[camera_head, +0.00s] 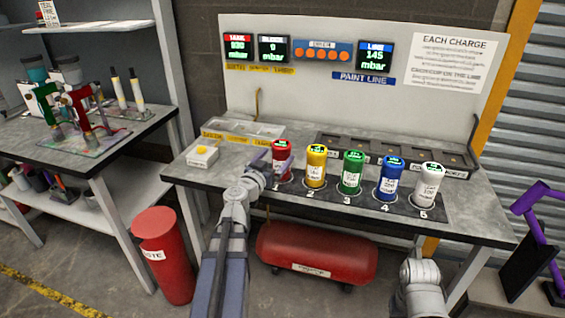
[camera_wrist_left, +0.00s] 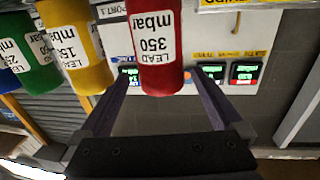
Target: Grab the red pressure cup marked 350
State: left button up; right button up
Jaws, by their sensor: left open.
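The red pressure cup (camera_head: 282,160) stands upright at the left end of a row of numbered cups on the bench. In the left wrist view, which is upside down, the red cup (camera_wrist_left: 155,45) carries a white label reading LEAD 350 mbar. My left gripper (camera_head: 267,162) is at the red cup's left side in the head view. Its two purple fingers are open, one to each side of the cup in the left wrist view (camera_wrist_left: 157,83). Whether they touch it I cannot tell. My right arm shows at the lower right, its gripper out of view.
Yellow (camera_head: 316,166), green (camera_head: 351,172), blue (camera_head: 390,178) and white (camera_head: 428,184) cups stand in the row to the right. A red tank (camera_head: 317,254) lies under the bench (camera_head: 470,225).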

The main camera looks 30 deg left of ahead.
pick_arm(q)
jog(key=shift+w+a+f, duration=0.1)
jog(key=shift+w+a, duration=0.1)
jog(key=shift+w, duration=1.7)
jog(key=shift+w+a+f, duration=0.1)
jog(key=shift+w+a, duration=0.05)
jog(key=shift+w, duration=1.75)
jog(key=shift+s, duration=0.1)
grip_shut()
